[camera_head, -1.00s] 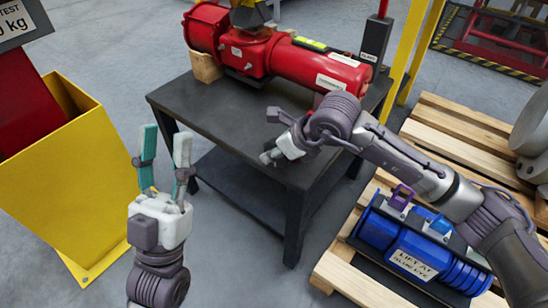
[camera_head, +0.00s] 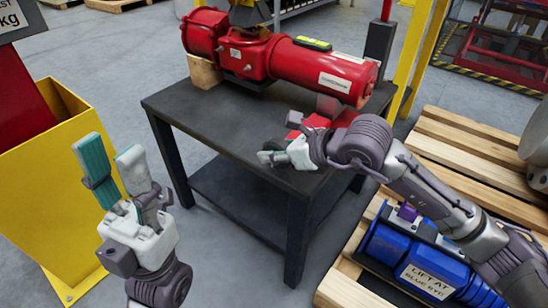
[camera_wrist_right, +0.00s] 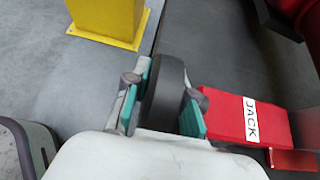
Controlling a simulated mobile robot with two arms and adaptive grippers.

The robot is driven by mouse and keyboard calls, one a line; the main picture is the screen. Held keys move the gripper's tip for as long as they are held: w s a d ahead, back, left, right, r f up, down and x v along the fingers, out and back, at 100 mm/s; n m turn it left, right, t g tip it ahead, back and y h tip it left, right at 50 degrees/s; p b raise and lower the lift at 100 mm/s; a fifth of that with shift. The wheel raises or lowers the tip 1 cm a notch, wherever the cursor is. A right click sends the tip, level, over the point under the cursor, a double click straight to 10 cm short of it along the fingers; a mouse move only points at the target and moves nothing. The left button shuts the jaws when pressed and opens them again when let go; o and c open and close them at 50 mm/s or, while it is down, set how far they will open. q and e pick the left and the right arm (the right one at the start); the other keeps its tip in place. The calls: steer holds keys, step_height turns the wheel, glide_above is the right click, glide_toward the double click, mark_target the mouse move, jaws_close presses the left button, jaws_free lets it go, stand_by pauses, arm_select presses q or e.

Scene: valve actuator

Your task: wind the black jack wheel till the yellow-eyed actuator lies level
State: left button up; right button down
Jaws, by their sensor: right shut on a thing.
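The red actuator (camera_head: 290,58) lies along the dark table (camera_head: 215,120), with its left part by a wooden block (camera_head: 204,71). A yellow-green strip (camera_head: 313,43) sits on top; I cannot tell whether the actuator is level. The red jack (camera_head: 318,121) stands under its right end and shows its JACK label in the right wrist view (camera_wrist_right: 232,118). My right gripper (camera_wrist_right: 165,100) is shut on the black jack wheel (camera_wrist_right: 167,88), with one finger on each side. My left gripper (camera_head: 108,165) is open and empty, left of the table.
A yellow bin (camera_head: 60,170) stands at the left. A blue actuator (camera_head: 415,262) lies on a wooden pallet (camera_head: 470,135) at the right. A yellow post (camera_head: 418,55) rises behind the table. Grey floor lies open in front of the table.

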steer(key=shift+w+r, duration=0.1)
steer(key=shift+r, duration=0.1)
steer(key=c, duration=1.3)
jaws_free()
steer(key=o, duration=0.3)
steer(key=shift+f, duration=0.1)
steer(key=shift+o, duration=0.2)
steer(key=v, duration=1.2)
steer(key=shift+d+f, duration=0.1)
